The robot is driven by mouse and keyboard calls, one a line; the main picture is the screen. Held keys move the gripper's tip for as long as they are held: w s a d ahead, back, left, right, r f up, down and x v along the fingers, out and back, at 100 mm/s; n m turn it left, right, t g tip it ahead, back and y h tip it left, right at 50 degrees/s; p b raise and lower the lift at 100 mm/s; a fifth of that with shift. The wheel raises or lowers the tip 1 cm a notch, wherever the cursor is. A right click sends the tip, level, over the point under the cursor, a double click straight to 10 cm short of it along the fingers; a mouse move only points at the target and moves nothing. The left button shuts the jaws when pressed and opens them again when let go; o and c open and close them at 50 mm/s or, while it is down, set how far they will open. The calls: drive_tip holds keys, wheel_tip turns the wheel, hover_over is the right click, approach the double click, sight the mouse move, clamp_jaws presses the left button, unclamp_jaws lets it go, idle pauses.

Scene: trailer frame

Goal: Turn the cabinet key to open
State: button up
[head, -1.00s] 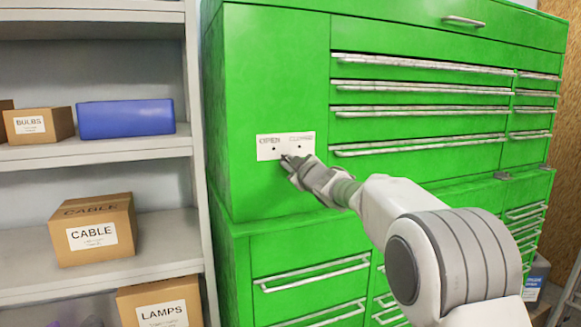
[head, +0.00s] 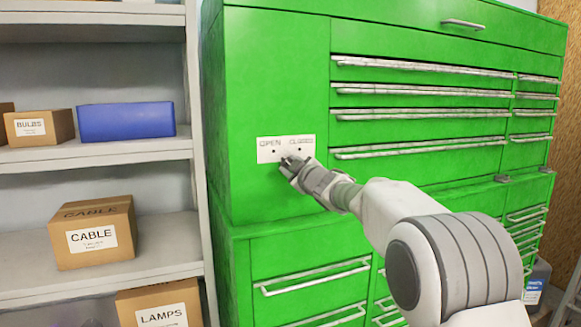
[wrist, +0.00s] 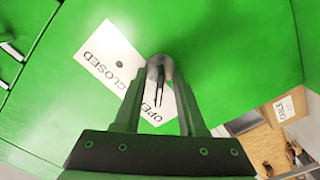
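The green cabinet (head: 275,90) has a white label plate (head: 306,141) marked OPEN on the left and CLOSED on the right, with a dark dot under each word. My gripper (head: 290,164) is at the plate's lower edge, in front of the lock, and hides it in the head view. In the wrist view, the round grey lock (wrist: 160,66) with a thin dark key (wrist: 158,91) lies between the fingertips of my gripper (wrist: 161,80). The fingers stand apart, with a gap around the key. Whether either fingertip touches it is unclear.
Drawers with long handles (head: 420,115) are right of the lock, with more drawers below. A grey shelf (head: 165,228) on the left holds cardboard boxes (head: 92,232) and a blue box (head: 126,121). The cabinet face around the lock is clear.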

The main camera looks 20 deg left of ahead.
drive_tip(key=b+v, duration=0.2)
drive_tip(key=v, duration=1.5)
drive_tip(key=shift+s+d+b, duration=0.15)
drive_tip(key=shift+b, duration=0.25)
